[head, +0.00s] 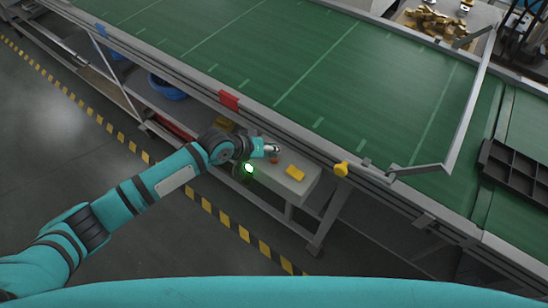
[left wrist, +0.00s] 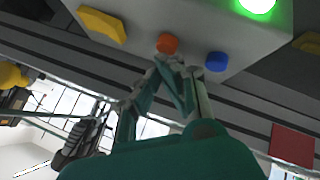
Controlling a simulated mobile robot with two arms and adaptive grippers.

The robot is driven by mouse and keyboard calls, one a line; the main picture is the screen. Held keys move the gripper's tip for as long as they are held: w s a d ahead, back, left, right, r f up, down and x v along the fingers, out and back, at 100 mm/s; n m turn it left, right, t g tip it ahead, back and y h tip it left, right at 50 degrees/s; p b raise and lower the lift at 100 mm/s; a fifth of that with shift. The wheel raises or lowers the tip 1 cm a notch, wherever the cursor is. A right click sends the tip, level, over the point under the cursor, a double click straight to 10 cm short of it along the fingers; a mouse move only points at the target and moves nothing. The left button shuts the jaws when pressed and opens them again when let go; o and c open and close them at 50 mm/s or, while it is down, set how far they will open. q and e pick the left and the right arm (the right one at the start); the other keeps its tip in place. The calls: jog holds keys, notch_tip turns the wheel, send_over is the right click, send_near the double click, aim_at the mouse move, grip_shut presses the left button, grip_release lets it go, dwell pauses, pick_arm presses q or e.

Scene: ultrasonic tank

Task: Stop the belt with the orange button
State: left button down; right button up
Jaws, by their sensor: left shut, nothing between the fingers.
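The orange button (left wrist: 168,43) sits on a light grey control box (left wrist: 150,15) in the left wrist view. In the head view the box (head: 297,188) hangs at the belt's near side, and a small part of the orange button (head: 274,160) shows by my fingertips. My left gripper (head: 272,149) is shut and empty. In the left wrist view its fingertips (left wrist: 171,64) are very close to the orange button; I cannot tell if they touch it. A blue button (left wrist: 216,61) is beside the orange one. My right gripper is not in view.
A green lamp (head: 249,168) glows on the box, and a yellow plate (head: 295,173) is on it. The green belt (head: 330,70) runs behind, with a red panel (head: 229,99) and a yellow knob (head: 341,169) on its side rail. A black divided tray (head: 515,170) is at right.

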pick_arm(q)
jog(key=shift+f, duration=0.45)
dwell(0.7)
jog(key=shift+r+p, duration=0.7)
jog(key=shift+r, duration=0.2)
notch_tip(320, 180, up, 5)
jog(key=p, duration=0.5)
dwell(0.6)
